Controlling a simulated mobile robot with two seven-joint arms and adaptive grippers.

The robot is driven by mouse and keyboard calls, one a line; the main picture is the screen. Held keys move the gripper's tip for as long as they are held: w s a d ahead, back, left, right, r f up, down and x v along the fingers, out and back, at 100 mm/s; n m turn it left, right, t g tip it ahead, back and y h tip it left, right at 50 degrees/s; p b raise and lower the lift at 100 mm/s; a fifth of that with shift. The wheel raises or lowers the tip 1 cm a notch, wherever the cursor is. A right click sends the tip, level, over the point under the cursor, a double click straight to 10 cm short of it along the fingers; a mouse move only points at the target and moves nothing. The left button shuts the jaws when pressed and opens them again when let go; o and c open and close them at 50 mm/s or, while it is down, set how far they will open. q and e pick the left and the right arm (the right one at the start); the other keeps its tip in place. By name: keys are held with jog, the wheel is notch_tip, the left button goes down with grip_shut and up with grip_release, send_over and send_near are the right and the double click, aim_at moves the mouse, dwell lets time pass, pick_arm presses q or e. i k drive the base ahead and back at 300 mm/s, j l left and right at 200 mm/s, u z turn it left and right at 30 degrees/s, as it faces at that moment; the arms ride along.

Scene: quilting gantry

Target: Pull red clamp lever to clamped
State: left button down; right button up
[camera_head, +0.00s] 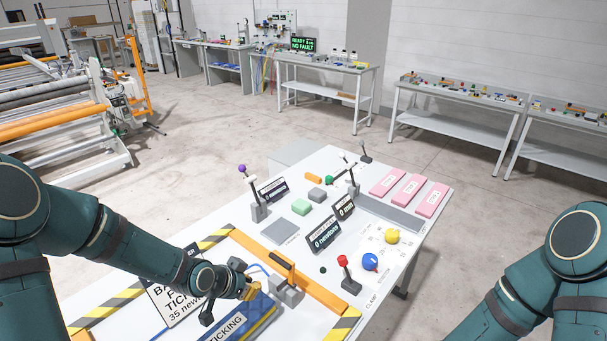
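The red clamp lever (343,262) has a red ball knob on a dark stalk. It stands near the front right of the white table, on a dark base. The stalk leans slightly left. My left gripper (236,292) is to its left, over the blue ticking bundle (240,325), apart from the red lever. Its dark fingers look spread, with a small yellow piece beside them. I cannot tell whether they touch the bundle. My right arm is at the right edge and its gripper is out of view.
A blue knob (370,262) and yellow knob (392,236) are right of the lever. A small sign (324,234) stands behind it. Pink blocks (410,188) lie farther back.

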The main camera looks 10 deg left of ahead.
aim_at(343, 262)
jog(key=k, duration=1)
